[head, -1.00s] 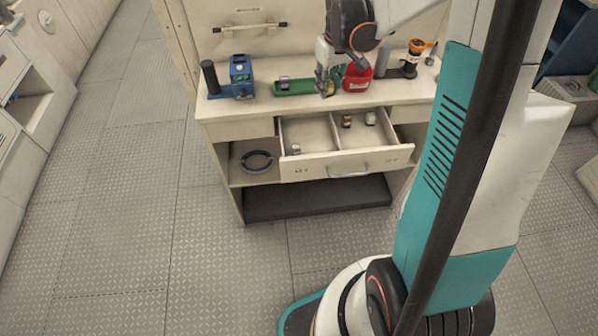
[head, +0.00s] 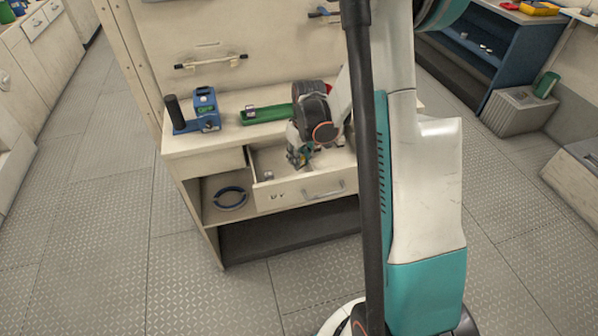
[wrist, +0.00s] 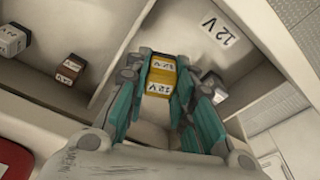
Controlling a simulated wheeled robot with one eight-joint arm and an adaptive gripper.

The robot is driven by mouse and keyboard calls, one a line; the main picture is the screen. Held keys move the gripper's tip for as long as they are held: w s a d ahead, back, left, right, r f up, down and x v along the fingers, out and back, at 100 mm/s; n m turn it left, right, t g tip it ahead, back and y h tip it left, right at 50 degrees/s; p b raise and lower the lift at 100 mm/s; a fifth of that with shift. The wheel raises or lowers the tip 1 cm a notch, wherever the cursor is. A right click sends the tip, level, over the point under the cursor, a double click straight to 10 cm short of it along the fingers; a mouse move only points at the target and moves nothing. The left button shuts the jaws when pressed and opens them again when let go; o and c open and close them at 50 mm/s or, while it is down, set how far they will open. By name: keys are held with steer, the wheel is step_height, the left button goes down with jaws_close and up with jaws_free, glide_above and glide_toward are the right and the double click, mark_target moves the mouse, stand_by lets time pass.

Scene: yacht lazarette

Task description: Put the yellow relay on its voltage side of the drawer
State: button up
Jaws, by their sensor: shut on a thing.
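The yellow relay (wrist: 160,75), marked 12 V, is clamped between the teal fingers of my gripper (wrist: 158,88) in the wrist view. The relay is above or inside the drawer compartment with a 12 V label (wrist: 222,30); its exact height is hard to tell. In the head view my gripper (head: 298,158) reaches down into the left part of the open drawer (head: 300,190). A white relay (wrist: 214,88) lies in the same compartment, partly hidden behind a finger.
A divider (wrist: 108,80) separates this compartment from the other, which holds a brown relay (wrist: 69,69) and a white relay (wrist: 12,41). On the worktop stand a blue device (head: 206,110) and a green tray (head: 262,114). A blue ring (head: 231,198) lies on the shelf below.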

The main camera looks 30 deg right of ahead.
steer(key=shift+f+b, duration=0.8)
steer(key=shift+f, duration=1.55)
steer(key=shift+f, duration=0.2)
steer(key=o, duration=0.7)
steer(key=shift+r, duration=0.15)
steer(key=r+p, duration=0.1)
steer(key=r, duration=0.3)
steer(key=s+r+p, duration=0.1)
steer(key=r, duration=0.3)
steer(key=s+r+p, duration=0.1)
steer(key=r+p, duration=0.1)
steer(key=r, duration=0.2)
steer(key=shift+d, duration=0.1)
steer(key=shift+w, duration=0.1)
